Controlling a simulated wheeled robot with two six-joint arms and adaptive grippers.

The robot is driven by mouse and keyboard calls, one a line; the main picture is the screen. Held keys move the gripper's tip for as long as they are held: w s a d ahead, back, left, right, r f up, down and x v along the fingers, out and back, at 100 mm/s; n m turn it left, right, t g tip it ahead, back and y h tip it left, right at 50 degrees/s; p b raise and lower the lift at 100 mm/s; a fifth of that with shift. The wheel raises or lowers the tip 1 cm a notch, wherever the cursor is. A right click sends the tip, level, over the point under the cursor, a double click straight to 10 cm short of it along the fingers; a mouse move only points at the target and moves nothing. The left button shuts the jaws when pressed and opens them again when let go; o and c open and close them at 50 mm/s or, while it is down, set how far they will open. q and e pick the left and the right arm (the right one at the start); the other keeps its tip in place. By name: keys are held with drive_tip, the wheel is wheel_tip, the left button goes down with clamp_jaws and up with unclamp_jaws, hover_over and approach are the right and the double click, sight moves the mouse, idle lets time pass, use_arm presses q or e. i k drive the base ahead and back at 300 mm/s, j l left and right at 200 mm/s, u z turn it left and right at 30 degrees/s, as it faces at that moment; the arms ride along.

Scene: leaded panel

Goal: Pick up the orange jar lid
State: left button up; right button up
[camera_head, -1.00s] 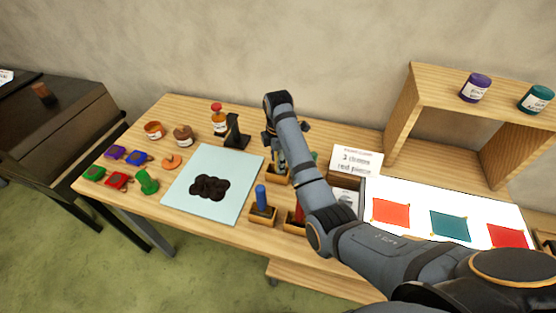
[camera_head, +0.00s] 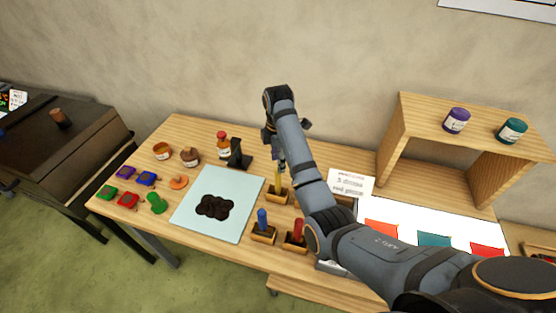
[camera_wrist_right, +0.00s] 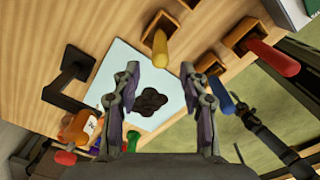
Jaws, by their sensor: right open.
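The orange jar lid (camera_head: 179,182) lies flat on the table in the head view, left of the pale blue mat and near the green stamp-like piece. An open orange jar (camera_head: 162,150) stands behind it. My right gripper (camera_wrist_right: 160,80) is open and empty in the wrist view, with the mat between and beyond its fingers. In the head view my right arm reaches up over the tool holders, well to the right of the lid, and partly hides its own gripper. I cannot make out the lid in the wrist view.
The mat (camera_head: 243,192) carries a dark lumpy patch (camera_head: 214,206). A red-capped bottle (camera_head: 223,150), black stand (camera_head: 238,155) and brown jar (camera_head: 189,156) stand behind. Yellow (camera_head: 278,180), blue (camera_head: 262,220) and red (camera_head: 298,230) tools stand in wooden holders. A wooden shelf (camera_head: 395,140) is at right.

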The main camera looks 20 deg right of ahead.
sight(178, 182)
drive_tip(key=k+j, duration=0.85)
